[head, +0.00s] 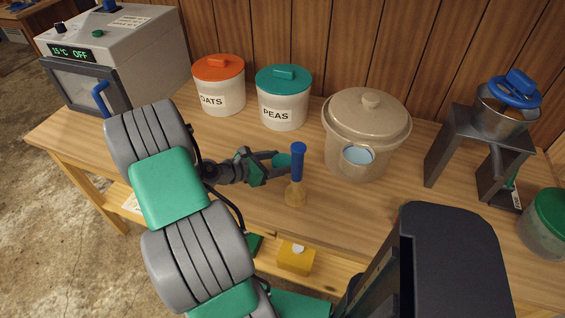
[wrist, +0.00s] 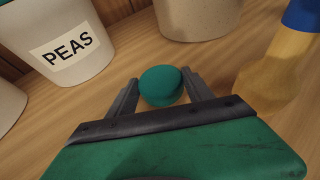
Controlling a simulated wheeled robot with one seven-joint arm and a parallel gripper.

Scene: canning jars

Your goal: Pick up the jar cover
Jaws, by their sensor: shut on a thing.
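The jar cover (wrist: 162,86) is a small, round, teal-green piece. In the wrist view it sits between the two grey fingers of my gripper (wrist: 160,82), with a finger along each side. In the head view the cover (head: 282,160) shows at the fingertips of my gripper (head: 281,163), over the middle of the wooden table (head: 262,205). My gripper is shut on it. Whether the cover touches the table or hangs a little above it, I cannot tell.
Behind are the PEAS canister (head: 283,112), the orange-lidded canister (head: 219,98) and a beige crock (head: 345,135). A metal stand (head: 485,142) and green-lidded jar (head: 543,235) are at right.

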